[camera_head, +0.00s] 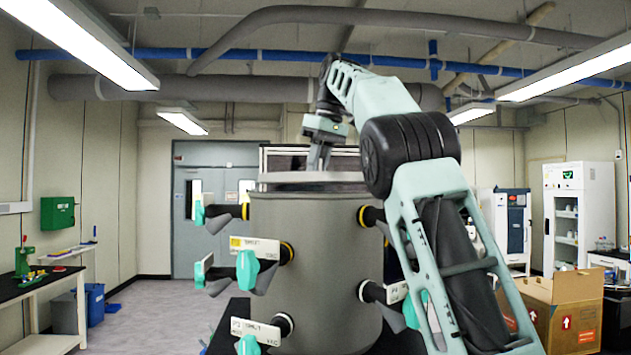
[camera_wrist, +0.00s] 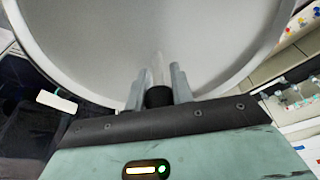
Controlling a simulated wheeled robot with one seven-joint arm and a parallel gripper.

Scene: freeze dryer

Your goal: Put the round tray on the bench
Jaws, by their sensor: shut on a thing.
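The round tray (camera_head: 312,177) shows edge-on as a thin pale disc at the top of the big grey cylinder (camera_head: 310,240). I cannot tell whether it rests on the cylinder or hangs just above it. In the wrist view the tray (camera_wrist: 160,35) is a wide, light grey round plate with a raised rim, filling the upper part. My gripper (camera_head: 319,158) points down onto it from above. In the wrist view my gripper (camera_wrist: 158,80) has its two fingers closed around a slim upright part near the tray; the fingers hide much of the grip.
Teal-handled valves (camera_head: 247,270) stick out from both sides of the cylinder. A dark bench top (camera_head: 228,322) shows at its foot. A black-topped table (camera_head: 38,284) holding small items stands at the left. Cardboard boxes (camera_head: 565,315) and a white cabinet (camera_head: 567,215) stand at the right.

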